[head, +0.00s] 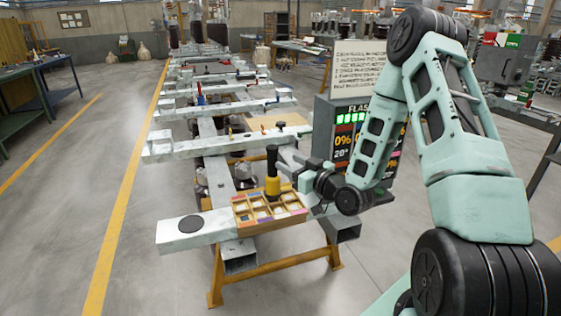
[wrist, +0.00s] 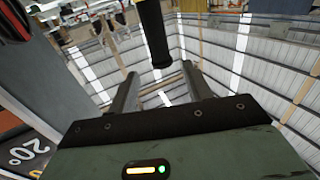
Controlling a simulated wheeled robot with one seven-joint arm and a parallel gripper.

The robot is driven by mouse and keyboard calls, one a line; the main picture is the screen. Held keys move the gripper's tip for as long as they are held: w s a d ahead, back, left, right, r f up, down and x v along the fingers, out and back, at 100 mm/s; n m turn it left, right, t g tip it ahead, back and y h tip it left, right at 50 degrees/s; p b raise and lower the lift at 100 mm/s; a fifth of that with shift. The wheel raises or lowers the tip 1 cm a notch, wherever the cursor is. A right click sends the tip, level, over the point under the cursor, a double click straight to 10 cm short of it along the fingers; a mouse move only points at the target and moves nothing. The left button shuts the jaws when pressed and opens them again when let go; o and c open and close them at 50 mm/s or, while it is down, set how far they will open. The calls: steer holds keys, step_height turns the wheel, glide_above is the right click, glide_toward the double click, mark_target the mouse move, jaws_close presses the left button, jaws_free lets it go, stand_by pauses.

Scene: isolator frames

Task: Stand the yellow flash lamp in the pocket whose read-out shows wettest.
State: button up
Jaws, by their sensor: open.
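The yellow flash lamp (head: 273,186), with a black upper part, is upright at the back middle of the wooden pocket tray (head: 256,229). Whether its foot is fully seated in a pocket I cannot tell. My gripper (head: 287,160) is at the lamp's right, level with its upper part. In the wrist view my gripper (wrist: 160,72) is open, and the lamp's black end (wrist: 156,35) shows between and beyond the fingertips, apparently apart from them.
The tray sits on a pale beam (head: 185,238) carried by an orange trestle (head: 262,268). A black disc (head: 191,224) lies left of the tray. More beams with small items stretch behind. The floor at left is clear.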

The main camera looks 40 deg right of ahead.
steer(key=s+a+n+g+y, duration=0.1)
steer(key=s+a+n+g, duration=0.3)
steer(key=a, duration=0.6)
steer(key=s+a+n+g+y, duration=0.1)
steer(key=s+a+g, duration=0.1)
steer(key=a+g, duration=0.65)
steer(key=s+a+r+g+h, duration=0.1)
steer(key=s+a, duration=0.2)
steer(key=s, duration=0.5)
steer(key=s+a+r+g+h, duration=0.1)
steer(key=s+a, duration=0.3)
steer(key=s, duration=0.4)
steer(key=s+a+r+n+g+h, duration=0.1)
steer(key=s+a+r+g, duration=0.1)
steer(key=s, duration=0.7)
steer(key=shift+a+r+g+h, duration=0.35)
steer(key=shift+a+g, duration=0.3)
steer(key=shift+a, duration=0.2)
step_height(320, 180, up, 2)
steer(key=shift+r+p, duration=0.2)
steer(key=shift+p, duration=0.95)
